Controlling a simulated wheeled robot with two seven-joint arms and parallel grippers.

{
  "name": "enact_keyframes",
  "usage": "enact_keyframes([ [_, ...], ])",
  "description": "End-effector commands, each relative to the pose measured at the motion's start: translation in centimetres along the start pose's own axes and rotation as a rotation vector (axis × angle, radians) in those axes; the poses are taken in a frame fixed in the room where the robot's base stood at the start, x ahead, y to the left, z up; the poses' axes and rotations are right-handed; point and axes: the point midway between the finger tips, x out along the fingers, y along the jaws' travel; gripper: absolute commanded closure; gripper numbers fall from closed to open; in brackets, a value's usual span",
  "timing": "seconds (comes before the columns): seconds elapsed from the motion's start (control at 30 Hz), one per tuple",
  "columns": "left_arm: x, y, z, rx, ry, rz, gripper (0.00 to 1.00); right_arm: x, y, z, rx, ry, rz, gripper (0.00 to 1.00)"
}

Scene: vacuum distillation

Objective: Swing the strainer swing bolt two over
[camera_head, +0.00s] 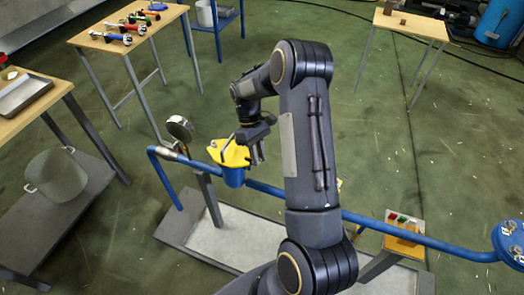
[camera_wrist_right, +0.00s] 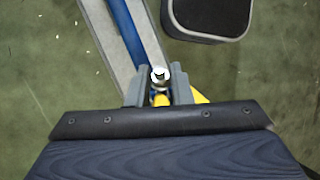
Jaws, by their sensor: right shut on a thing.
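The strainer (camera_head: 234,178) is a blue body with a yellow lid (camera_head: 232,155) on a blue pipe, left of the middle in the head view. My right gripper (camera_head: 255,152) reaches down at the lid's right side. In the right wrist view, my right gripper (camera_wrist_right: 160,88) has its two fingers shut on a small shiny metal bolt end (camera_wrist_right: 160,75), which I take as the swing bolt. A bit of yellow shows beside and below the fingers. The bolt's lower part is hidden by the gripper. My left gripper is not in view.
The blue pipe (camera_head: 420,240) runs right to a round blue flange (camera_head: 512,240). A pressure gauge (camera_head: 180,128) stands left of the strainer. A yellow button box (camera_head: 403,232) is at the right. A metal pot (camera_head: 55,176) and tables with tools stand left. Open floor lies behind.

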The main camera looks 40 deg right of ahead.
Motion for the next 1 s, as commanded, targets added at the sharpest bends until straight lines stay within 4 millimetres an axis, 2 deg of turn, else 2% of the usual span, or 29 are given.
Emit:
enact_keyframes([
  [0.13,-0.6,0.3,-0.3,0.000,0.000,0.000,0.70,-0.5,-0.2,-0.3,0.024,-0.065,0.016,1.00],
  [0.43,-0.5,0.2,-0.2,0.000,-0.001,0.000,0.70,-0.4,-0.1,-0.4,0.029,-0.071,0.016,1.00],
  [0.47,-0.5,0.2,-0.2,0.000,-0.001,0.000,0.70,-0.4,-0.1,-0.4,0.029,-0.071,0.016,0.80],
  [0.53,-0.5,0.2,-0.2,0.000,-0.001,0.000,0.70,-0.4,-0.1,-0.4,0.029,-0.070,0.016,0.70],
  [0.83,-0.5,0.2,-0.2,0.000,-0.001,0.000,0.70,-0.5,-0.1,-0.4,0.028,-0.070,0.016,0.70],
  [1.0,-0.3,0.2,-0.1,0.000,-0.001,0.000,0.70,-2.5,-0.1,-0.6,0.028,-0.067,0.017,0.70],
])
